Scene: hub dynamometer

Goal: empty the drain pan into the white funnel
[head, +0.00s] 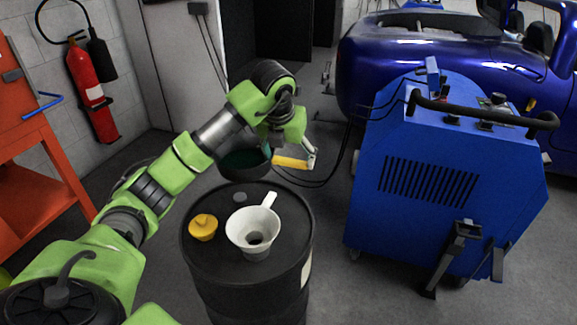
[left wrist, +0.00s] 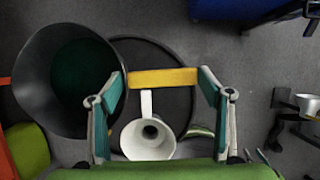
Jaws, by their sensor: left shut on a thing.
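My left gripper (head: 290,155) is shut on the yellow handle of the dark drain pan (head: 236,167). The left wrist view shows the handle between my left gripper's fingers (left wrist: 163,85) and the round pan (left wrist: 40,85) at the left, its inside dark green; I cannot tell how full it is. In the head view the pan is held in the air near the drum's far edge and looks about level. The white funnel (head: 243,226) stands on the black drum (head: 285,258), its handle pointing away; it also shows in the left wrist view (left wrist: 138,147).
A yellow cap (head: 203,230) and a small grey cap (head: 240,197) are on the drum top beside the funnel. A blue machine (head: 440,185) with black handles stands right of the drum, with cables behind. A blue car (head: 400,62), orange cart (head: 30,160) and fire extinguisher (head: 92,92) stand farther off.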

